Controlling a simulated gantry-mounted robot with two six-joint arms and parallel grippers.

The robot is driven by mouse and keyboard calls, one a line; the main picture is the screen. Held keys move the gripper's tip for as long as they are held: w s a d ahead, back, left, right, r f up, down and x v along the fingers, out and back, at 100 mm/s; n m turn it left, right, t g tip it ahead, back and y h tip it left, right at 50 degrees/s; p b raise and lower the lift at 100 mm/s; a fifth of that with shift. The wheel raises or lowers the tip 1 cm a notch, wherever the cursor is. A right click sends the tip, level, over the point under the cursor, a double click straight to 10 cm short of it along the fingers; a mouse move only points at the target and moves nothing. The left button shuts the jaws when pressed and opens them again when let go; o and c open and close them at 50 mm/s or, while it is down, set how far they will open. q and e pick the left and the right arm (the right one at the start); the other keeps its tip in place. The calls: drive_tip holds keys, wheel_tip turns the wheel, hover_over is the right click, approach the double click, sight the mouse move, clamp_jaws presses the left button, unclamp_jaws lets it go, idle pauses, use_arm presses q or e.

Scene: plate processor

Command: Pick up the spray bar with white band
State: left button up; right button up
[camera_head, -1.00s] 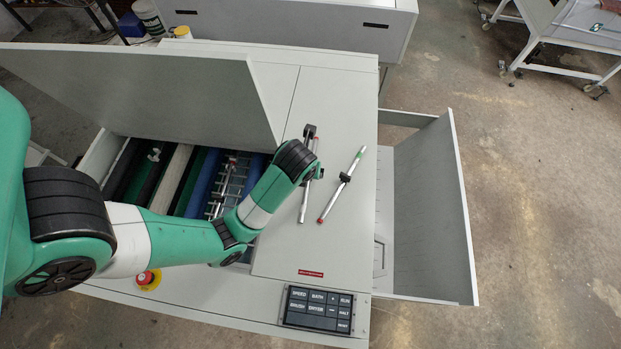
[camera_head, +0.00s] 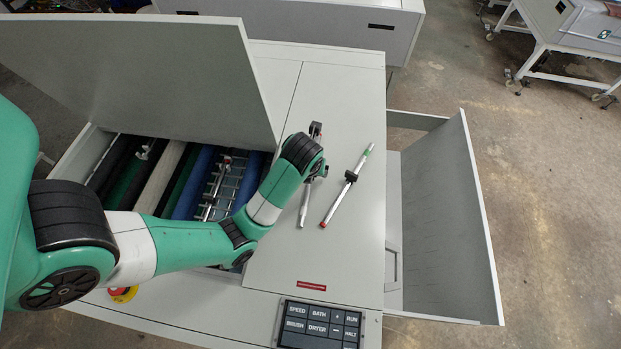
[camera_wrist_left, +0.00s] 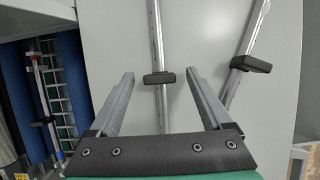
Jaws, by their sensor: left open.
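Two slim metal spray bars lie on the machine's pale top. The left spray bar (camera_head: 304,212) is partly hidden under my left wrist in the head view. The right spray bar (camera_head: 338,203) lies slanted beside it, with a green far end, a red near end and a black clip. I cannot clearly tell a white band on either. My left gripper (camera_wrist_left: 160,74) is open, its fingers on either side of the left bar (camera_wrist_left: 158,40) and its black clip in the wrist view. Contact is not visible. The right bar (camera_wrist_left: 242,70) is outside the fingers, to the right.
A raised lid (camera_head: 130,75) stands left of the bars, over an open bay with rollers and another bar (camera_head: 213,192). A keypad (camera_head: 320,325) is at the front. A side tray (camera_head: 440,200) is on the right. The top right of the bars is clear.

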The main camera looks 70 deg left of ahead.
use_arm(q)
clamp_jaws()
drive_tip(key=shift+r, duration=0.15)
idle(0.4)
